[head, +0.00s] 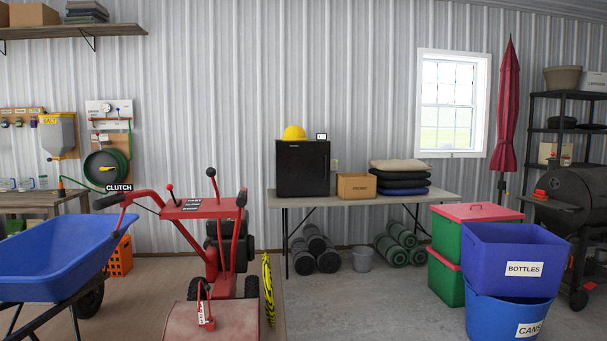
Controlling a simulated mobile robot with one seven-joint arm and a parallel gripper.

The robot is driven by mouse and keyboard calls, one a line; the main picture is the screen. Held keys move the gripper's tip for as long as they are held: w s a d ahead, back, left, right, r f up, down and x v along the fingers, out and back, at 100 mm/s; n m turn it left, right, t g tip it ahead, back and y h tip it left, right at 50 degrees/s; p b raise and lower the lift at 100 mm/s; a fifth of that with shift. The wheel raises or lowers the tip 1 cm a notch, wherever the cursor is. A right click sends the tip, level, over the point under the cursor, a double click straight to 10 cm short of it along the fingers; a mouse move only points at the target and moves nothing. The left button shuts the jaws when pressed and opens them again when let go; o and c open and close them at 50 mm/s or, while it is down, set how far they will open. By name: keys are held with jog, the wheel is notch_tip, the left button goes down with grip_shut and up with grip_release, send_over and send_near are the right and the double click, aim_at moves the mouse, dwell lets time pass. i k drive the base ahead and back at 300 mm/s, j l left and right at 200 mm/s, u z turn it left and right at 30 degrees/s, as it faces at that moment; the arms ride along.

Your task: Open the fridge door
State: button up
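A small black fridge (303,170) stands on the folding table (412,197) against the corrugated wall. Its dark front faces me and its door looks closed. A handle seems to show as a thin line near the right side of the front, but it is too small to tell well. A yellow hard hat (294,132) and a small white-faced device (321,137) sit on top of it. My gripper and arm do not show in the head view.
A red tiller (198,208) and a blue wheelbarrow (52,256) block the left foreground. Blue bins (484,263) and green boxes (446,281) stand at right. A cardboard box (352,187) sits right of the fridge. Rolls and a grey bucket (362,260) lie under the table.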

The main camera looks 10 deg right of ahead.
aim_at(302, 168)
jog(key=i+l+z, duration=0.35)
jog(key=i, duration=0.45)
jog(key=i+j+z, duration=0.1)
jog(key=i+z, duration=0.25)
jog(key=i, duration=0.45)
jog(key=i+z, duration=0.15)
jog(key=i, duration=1.1)
jog(key=i+u, duration=0.1)
jog(key=i, duration=1.15)
jog(key=i+u, duration=0.25)
jog(key=i, duration=0.3)
jog(key=i+l+u, duration=0.25)
jog(key=i, duration=0.35)
jog(key=i+j+u, duration=0.1)
jog(key=i+u, duration=0.3)
jog(key=i, duration=0.4)
jog(key=i+l+u, duration=0.1)
jog(key=i+u, duration=0.3)
jog(key=i, duration=0.35)
